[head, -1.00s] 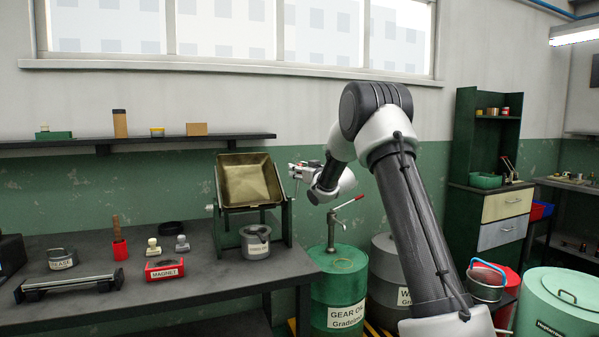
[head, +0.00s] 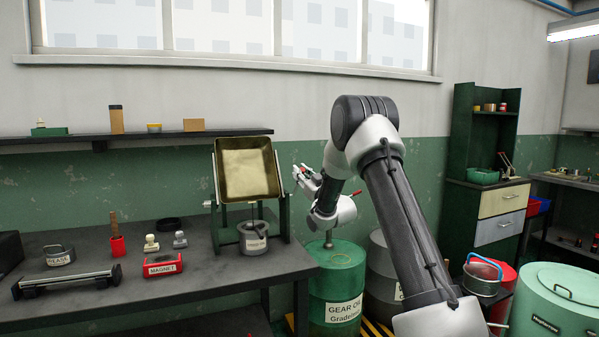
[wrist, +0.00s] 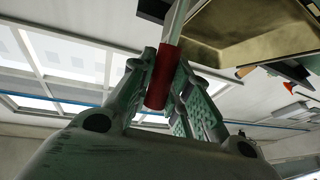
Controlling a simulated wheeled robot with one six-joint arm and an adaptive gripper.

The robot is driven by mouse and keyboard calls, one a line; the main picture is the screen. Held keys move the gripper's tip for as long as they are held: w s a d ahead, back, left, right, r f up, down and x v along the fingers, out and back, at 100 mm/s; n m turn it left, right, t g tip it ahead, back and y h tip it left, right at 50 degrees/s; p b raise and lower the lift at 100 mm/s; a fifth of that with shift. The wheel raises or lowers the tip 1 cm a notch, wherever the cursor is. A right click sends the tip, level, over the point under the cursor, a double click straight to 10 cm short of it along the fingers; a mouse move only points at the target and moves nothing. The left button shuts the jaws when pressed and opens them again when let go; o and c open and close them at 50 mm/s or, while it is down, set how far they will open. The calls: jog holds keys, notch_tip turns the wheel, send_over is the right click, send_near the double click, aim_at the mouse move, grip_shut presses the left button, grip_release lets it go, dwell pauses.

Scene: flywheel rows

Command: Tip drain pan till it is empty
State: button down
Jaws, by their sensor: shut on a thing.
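The brass-coloured drain pan (head: 247,172) hangs tilted steeply forward in a green stand (head: 284,215) on the bench. Its pale floor faces the camera. A thin dark stream (head: 253,211) runs from its lower lip into a grey can (head: 254,242) below. My gripper (head: 305,178) is at the right side of the pan. In the wrist view my gripper (wrist: 166,85) is shut on a red handle grip (wrist: 163,75) on a pale rod, with the pan (wrist: 235,30) above right. How much liquid is left in the pan I cannot tell.
A green gear oil drum (head: 338,285) stands right of the bench, under my wrist. A shelf (head: 80,142) runs behind.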

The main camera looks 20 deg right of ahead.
jog(key=shift+f, duration=0.1)
jog(key=c, duration=1.3)
grip_release()
jog(key=shift+s, duration=0.1)
jog(key=v, duration=1.2)
